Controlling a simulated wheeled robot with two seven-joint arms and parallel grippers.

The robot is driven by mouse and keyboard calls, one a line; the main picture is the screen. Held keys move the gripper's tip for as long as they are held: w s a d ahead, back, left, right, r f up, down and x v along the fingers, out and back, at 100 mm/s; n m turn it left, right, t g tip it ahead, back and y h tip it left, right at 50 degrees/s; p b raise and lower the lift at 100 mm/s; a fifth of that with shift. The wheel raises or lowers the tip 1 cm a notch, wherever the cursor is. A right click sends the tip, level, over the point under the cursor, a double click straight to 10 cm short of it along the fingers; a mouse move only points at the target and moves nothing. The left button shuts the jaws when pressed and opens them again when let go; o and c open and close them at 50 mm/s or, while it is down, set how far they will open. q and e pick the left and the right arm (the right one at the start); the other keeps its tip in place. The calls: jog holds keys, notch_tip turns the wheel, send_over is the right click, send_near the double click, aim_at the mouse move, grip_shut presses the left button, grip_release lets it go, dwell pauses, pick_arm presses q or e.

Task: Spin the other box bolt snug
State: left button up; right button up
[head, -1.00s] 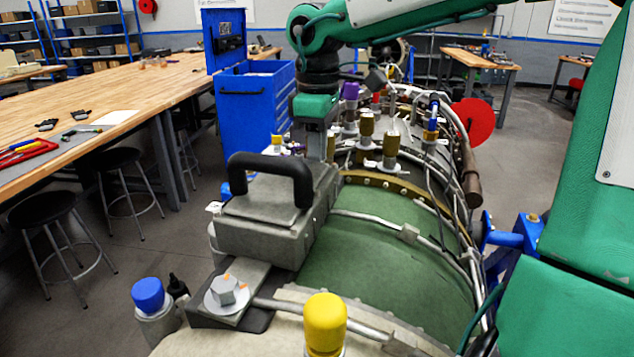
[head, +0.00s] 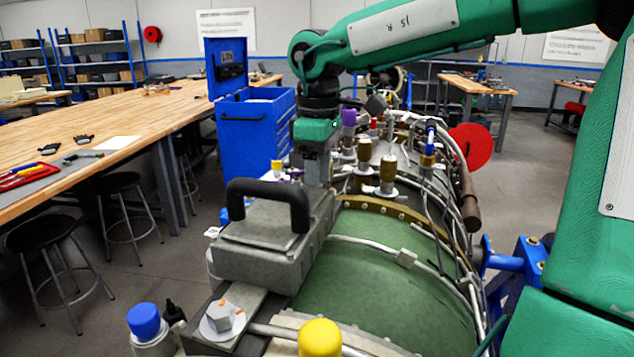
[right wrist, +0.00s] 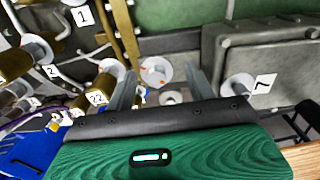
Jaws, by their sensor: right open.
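The grey box (head: 262,262) with a black handle (head: 267,190) sits on the turbine casing. A hex bolt (head: 221,315) on a white washer with orange marks is at its near end. My right gripper (head: 318,180) points down just beyond the box, where the box hides its fingertips. In the right wrist view my right gripper (right wrist: 160,85) is open and empty, with a bolt on a white washer (right wrist: 156,70) between and slightly beyond its fingers. Another bolt (right wrist: 238,88) on a white washer is right of the fingers, beside the grey box (right wrist: 272,60) and a tag 7. My left gripper is out of view.
Brown-topped fittings (head: 388,172), pipes and cables crowd the casing beyond the box. A yellow cap (head: 320,338) and a blue cap (head: 143,320) stand up in front. The wooden workbench (head: 90,125) is at the left.

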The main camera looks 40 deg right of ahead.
jog(key=shift+f, duration=0.1)
jog(key=shift+r, duration=0.25)
jog(key=shift+w+d+r+p, duration=0.1)
jog(key=shift+w+r+p, duration=0.5)
jog(key=shift+r+p, duration=0.35)
jog(key=shift+s+r+p, duration=0.15)
jog(key=shift+r+p, duration=0.25)
jog(key=shift+r, duration=0.25)
jog(key=shift+s+r+p, duration=0.15)
jog(key=shift+r+p, duration=0.2)
jog(key=shift+r, duration=0.3)
jog(key=shift+w+f, duration=0.1)
jog(key=shift+c, duration=0.2)
